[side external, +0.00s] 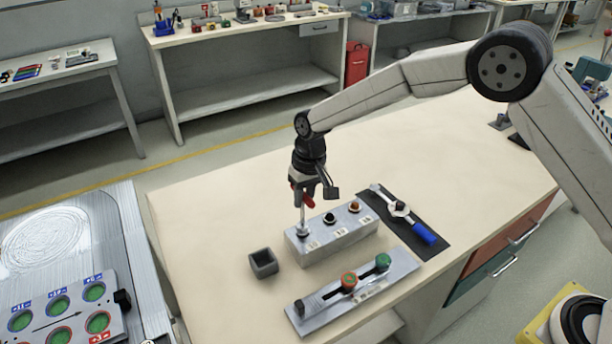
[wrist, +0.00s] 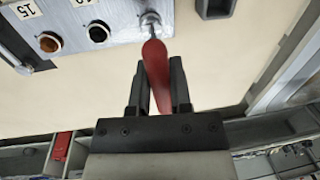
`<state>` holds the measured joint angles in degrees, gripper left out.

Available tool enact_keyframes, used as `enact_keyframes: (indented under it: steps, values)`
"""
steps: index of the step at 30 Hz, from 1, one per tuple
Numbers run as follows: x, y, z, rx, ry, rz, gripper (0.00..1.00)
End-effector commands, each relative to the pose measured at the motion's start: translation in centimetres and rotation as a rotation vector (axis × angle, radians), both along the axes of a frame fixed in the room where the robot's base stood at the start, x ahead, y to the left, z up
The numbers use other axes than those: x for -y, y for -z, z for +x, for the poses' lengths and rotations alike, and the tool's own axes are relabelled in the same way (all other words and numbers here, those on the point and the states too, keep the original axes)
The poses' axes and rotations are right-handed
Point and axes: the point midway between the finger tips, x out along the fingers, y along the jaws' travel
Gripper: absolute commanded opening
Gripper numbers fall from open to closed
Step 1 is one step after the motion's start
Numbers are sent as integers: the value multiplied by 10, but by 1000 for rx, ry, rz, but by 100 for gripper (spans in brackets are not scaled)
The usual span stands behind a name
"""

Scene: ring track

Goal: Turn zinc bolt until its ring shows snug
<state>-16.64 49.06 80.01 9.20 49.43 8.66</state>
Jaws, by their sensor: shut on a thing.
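My gripper (side external: 306,194) is shut on the red handle of a driver (side external: 309,202), above the left end of a grey metal block (side external: 345,240). The driver's thin shaft points down to the silvery zinc bolt (side external: 302,232) at the block's left end. In the wrist view the red driver (wrist: 155,62) sits between the fingers, and its tip meets the bolt (wrist: 149,20). The tip hides part of the bolt head, and I cannot read its ring. A black bolt (side external: 329,218) and a copper-coloured bolt (side external: 354,206) stand in the same block.
A dark square cup (side external: 263,264) stands left of the block. A blue-handled wrench (side external: 424,234) rests on a dark mat (side external: 428,215) to the right. The back left of the bench is clear.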

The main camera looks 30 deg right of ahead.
Motion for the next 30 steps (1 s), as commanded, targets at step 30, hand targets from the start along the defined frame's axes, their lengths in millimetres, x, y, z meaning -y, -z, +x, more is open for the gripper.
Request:
enact_keyframes:
  steps: [30]
  values:
    - [-2,0,1,2,280,1,0]
